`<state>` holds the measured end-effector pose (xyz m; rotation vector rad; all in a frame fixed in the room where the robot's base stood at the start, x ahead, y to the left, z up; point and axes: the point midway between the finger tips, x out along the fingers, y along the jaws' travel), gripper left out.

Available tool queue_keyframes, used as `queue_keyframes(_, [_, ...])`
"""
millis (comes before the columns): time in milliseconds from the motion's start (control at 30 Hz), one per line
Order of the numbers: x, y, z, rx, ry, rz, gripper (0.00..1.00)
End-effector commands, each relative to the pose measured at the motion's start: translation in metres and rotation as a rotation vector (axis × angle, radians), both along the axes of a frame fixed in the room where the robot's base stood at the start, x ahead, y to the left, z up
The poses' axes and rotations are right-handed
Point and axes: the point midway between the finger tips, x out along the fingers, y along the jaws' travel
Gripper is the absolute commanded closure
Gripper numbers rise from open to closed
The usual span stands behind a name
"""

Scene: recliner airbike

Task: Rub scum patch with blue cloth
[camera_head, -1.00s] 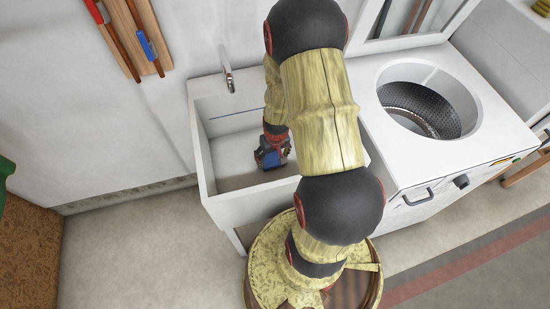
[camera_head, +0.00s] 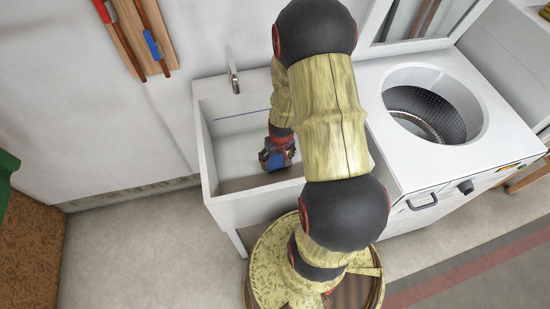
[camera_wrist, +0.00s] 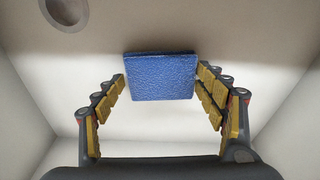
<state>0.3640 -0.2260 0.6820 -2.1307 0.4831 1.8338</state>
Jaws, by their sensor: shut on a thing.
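My gripper (camera_head: 277,154) reaches down into the white sink (camera_head: 212,192). It is shut on the blue cloth (camera_wrist: 160,77), a small flat square block held between the fingertips in the wrist view. In the head view the cloth (camera_head: 277,161) shows low in the basin, partly covered by the fingers. Whether it touches the basin floor I cannot tell. A grey-brown band (camera_head: 236,184) lies along the front of the basin floor. I cannot tell whether it is the scum patch or shadow.
The sink walls surround my gripper closely. A round grey drain (camera_wrist: 66,10) shows in the wrist view. A tap (camera_head: 233,72) stands at the sink's back. A white washing machine (camera_head: 405,165) with an open round top stands at right.

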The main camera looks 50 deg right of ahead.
Motion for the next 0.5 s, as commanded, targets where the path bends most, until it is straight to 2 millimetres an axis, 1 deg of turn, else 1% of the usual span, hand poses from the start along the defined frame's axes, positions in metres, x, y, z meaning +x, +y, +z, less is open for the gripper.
queue_keyframes(300, [-0.012, 0.0, -0.004, 0.0, 0.0, -0.001, 0.49])
queue_keyframes(500, [-0.009, 0.002, -0.003, 0.003, 0.003, 0.0, 0.49])
